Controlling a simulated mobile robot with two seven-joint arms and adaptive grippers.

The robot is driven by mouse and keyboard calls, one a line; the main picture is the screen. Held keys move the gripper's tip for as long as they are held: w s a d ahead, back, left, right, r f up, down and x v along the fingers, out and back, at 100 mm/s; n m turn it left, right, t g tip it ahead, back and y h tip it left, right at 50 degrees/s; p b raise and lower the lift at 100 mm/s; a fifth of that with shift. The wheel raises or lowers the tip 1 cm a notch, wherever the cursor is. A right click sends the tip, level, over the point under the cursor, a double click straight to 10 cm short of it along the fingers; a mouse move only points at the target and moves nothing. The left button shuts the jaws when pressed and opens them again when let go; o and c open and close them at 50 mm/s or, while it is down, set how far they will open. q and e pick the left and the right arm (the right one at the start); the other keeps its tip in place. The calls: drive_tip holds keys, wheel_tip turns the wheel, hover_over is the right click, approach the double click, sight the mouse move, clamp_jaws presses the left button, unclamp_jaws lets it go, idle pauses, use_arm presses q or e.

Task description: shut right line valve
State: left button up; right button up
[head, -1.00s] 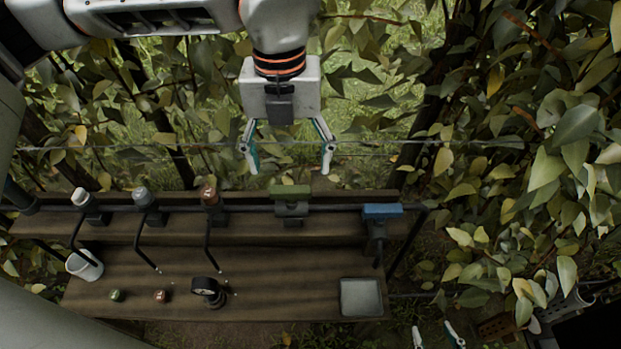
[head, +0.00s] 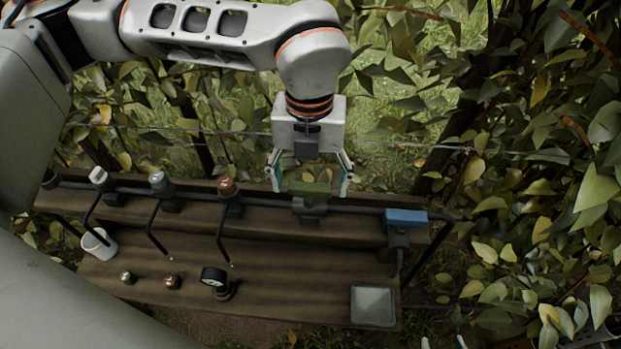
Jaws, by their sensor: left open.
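A black pipe runs along the back of the wooden bench. On its right part sit a valve with a green handle (head: 310,189) and, at the right end, a valve with a blue handle (head: 405,216). Both handles look to lie along the pipe. My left gripper (head: 309,184) points down just behind and above the green handle. Its fingers are apart, one to each side of that handle, and hold nothing; I cannot tell whether they touch it. My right gripper (head: 442,342) barely shows at the bottom edge, its fingertips apart.
White, grey and reddish-brown taps (head: 228,186) with bent spouts stand on the left of the pipe. The bench (head: 290,275) carries a white cup (head: 99,244), two small knobs, a dial gauge (head: 214,281) and a grey tray (head: 373,305). Foliage and a wire lie behind.

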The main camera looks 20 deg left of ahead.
use_arm(q)
drive_tip(key=c, duration=0.9)
drive_tip(key=shift+c, duration=1)
use_arm(e)
drive_tip(key=shift+s+f, duration=0.35)
drive_tip(key=shift+s, duration=0.1)
